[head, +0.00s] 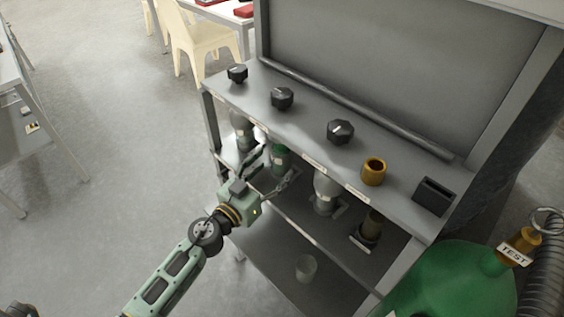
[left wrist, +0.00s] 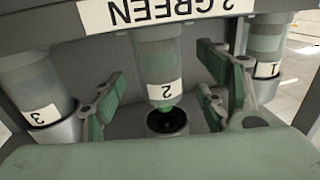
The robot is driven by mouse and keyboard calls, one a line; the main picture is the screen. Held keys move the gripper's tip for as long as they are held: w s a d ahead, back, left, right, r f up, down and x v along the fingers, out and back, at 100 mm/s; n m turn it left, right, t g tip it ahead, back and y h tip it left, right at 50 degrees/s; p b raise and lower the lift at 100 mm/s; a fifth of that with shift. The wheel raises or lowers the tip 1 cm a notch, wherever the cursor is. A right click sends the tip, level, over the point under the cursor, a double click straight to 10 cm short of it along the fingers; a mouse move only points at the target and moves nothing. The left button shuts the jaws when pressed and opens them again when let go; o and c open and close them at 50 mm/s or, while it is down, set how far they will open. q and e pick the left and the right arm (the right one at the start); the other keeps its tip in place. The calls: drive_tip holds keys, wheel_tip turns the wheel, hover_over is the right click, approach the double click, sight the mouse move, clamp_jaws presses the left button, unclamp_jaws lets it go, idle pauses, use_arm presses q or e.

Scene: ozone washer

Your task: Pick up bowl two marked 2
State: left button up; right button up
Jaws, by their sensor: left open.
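The bowl marked 2 (left wrist: 165,65) hangs under the shelf edge in the left wrist view, a cloudy cylinder with a white label 2 and a green lower tip. In the head view it shows as a green cylinder (head: 280,158) under the counter. My left gripper (head: 276,167) is open at the front of it. In the left wrist view the fingers (left wrist: 163,100) stand on either side of the bowl's lower part, with gaps visible. A dark round cup (left wrist: 167,122) sits beneath its tip.
Bowl 3 (left wrist: 35,85) and bowl 1 (left wrist: 265,50) flank bowl 2, bowl 1 behind a finger. The label strip (left wrist: 180,14) reads 2 GREEN. The counter (head: 300,125) with black knobs overhangs the bowls. A clear cup (head: 306,267) stands on the lower shelf.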

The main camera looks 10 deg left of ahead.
sight(275, 165)
use_arm(q)
drive_tip(key=x, duration=0.5)
drive_tip(key=shift+r, duration=0.1)
drive_tip(key=shift+s, duration=0.1)
drive_tip(key=shift+c, duration=0.7)
drive_tip(key=c, duration=1.3)
